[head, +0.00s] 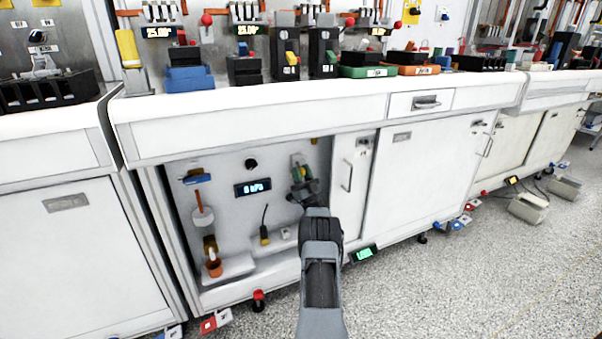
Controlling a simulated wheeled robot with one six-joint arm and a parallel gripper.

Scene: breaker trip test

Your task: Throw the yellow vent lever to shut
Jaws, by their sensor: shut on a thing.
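Inside the open bay of the white cabinet, a small yellow and green lever fitting (298,161) stands on the back panel, at the right side. I take it to be the yellow vent lever. My gripper (302,183) reaches into the bay from below, and its jaws are shut at the lower part of this fitting. My jaws and wrist hide part of it, so the exact lever angle cannot be told. A dark display (253,187) reading about 0 hPa sits to the left of my gripper.
A black knob (251,164) sits above the display. A blue-topped handle (198,178) and an orange cup (214,268) are at the bay's left. A white door (352,190) bounds the bay at the right. The worktop above is crowded with devices. The floor in front is open.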

